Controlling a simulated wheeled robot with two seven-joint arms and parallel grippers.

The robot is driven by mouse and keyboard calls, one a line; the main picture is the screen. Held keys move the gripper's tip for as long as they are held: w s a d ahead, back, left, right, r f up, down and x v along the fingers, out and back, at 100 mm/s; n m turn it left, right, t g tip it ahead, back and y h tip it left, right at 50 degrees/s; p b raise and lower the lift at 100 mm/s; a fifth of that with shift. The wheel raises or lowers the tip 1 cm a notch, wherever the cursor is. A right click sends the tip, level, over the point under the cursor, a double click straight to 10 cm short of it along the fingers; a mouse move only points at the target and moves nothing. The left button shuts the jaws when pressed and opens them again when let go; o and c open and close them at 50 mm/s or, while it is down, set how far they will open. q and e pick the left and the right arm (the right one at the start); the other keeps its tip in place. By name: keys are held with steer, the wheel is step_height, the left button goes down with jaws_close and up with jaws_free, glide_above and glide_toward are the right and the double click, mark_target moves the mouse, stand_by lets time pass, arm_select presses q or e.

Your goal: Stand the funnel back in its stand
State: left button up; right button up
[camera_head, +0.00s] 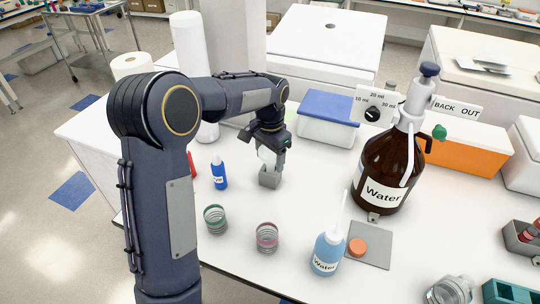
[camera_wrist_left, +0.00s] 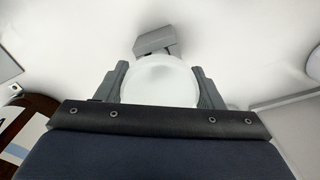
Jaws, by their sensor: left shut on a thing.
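My left gripper (camera_head: 268,150) reaches down over the bench near the middle of the head view. It is shut on the white funnel (camera_head: 266,156), whose round, pale mouth fills the space between the two fingers in the left wrist view (camera_wrist_left: 166,80). The small grey stand (camera_head: 269,178) is on the white bench just below the funnel. Its grey block also shows past the funnel's rim in the left wrist view (camera_wrist_left: 154,40). The funnel's lower end is hidden, so I cannot tell whether it touches the stand. My right gripper is out of view.
A blue bottle (camera_head: 219,173) stands left of the stand. A water squeeze bottle (camera_head: 327,252) and a large brown water bottle (camera_head: 386,172) stand to the right. A blue-lidded box (camera_head: 328,120) is behind.

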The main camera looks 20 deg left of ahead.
arm_select(q)
steer(key=shift+f+b, duration=0.7)
steer(key=shift+f, duration=0.45)
steer(key=o, duration=0.8)
steer(key=shift+r, duration=3.9)
steer(key=shift+s, duration=0.1)
steer(key=s+d+r+n+t+h, duration=0.1)
steer(key=s+n+t+h, duration=0.1)
steer(key=s, duration=0.9)
steer(key=s+r+n+t+h, duration=0.1)
steer(key=s+r+n+t, duration=0.1)
steer(key=s, duration=0.8)
steer(key=s+d+f, duration=0.1)
steer(key=s, duration=0.1)
steer(key=s+d+f+n+t, duration=0.1)
steer(key=s+f, duration=0.1)
steer(key=s, duration=0.1)
steer(key=s+d+f+n, duration=0.1)
steer(key=s, duration=0.1)
steer(key=shift+s+d+f+t+h, duration=0.25)
steer(key=shift+d+f+t+h, duration=0.05)
steer(key=shift+d+h, duration=0.1)
